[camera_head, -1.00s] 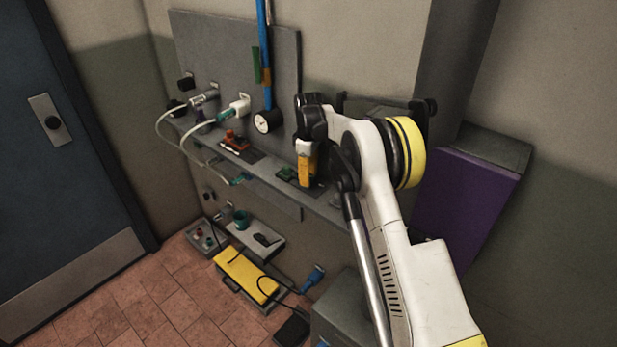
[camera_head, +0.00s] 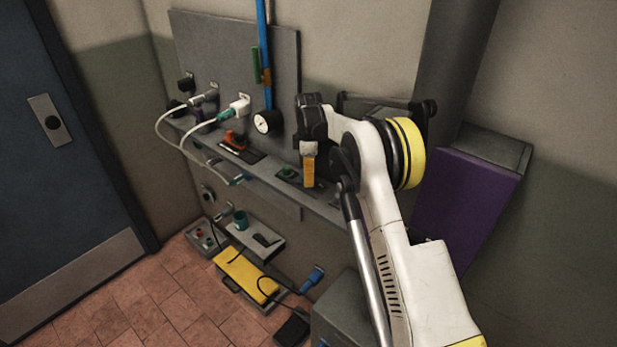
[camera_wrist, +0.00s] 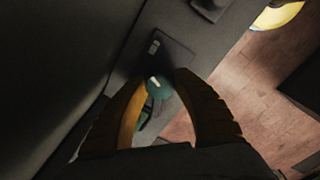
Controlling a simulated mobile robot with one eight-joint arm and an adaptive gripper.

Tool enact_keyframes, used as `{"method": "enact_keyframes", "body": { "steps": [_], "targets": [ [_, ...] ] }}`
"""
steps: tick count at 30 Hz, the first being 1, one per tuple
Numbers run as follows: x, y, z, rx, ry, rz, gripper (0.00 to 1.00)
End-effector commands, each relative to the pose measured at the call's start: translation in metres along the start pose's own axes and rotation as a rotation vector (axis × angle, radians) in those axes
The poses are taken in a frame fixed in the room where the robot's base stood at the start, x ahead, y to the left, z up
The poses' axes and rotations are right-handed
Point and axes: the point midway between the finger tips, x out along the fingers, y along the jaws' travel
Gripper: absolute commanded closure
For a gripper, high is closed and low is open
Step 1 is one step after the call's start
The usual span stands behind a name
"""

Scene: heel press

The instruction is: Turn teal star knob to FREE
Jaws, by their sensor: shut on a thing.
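The teal knob (camera_wrist: 159,88) shows in the wrist view with a pale mark on its top. It sits between the orange fingertips of my gripper (camera_wrist: 160,78), which is shut on it. The fingers hide part of its sides. In the head view my gripper (camera_head: 308,183) points down at the shelf, and I cannot make out the held knob there. A small green-teal part (camera_head: 288,173) shows just left of the gripper on a dark plate. No FREE lettering is readable.
A dark plate with a small pale piece (camera_wrist: 153,46) lies beyond the knob. An orange-red part (camera_head: 236,139), a round gauge (camera_head: 267,122) and white cables (camera_head: 172,119) are left of my gripper. A purple panel (camera_head: 462,205) stands right of my arm.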

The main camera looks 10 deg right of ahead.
Motion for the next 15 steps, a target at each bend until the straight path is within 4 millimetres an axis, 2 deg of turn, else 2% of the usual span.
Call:
{"method": "enact_keyframes", "body": {
  "steps": [6,15],
  "targets": [
    [0.0011,-0.0004,0.0002,-0.087,-0.001,-0.002,1.00],
    [0.0012,-0.0004,0.0002,-0.123,-0.001,-0.003,1.00]
  ]
}}
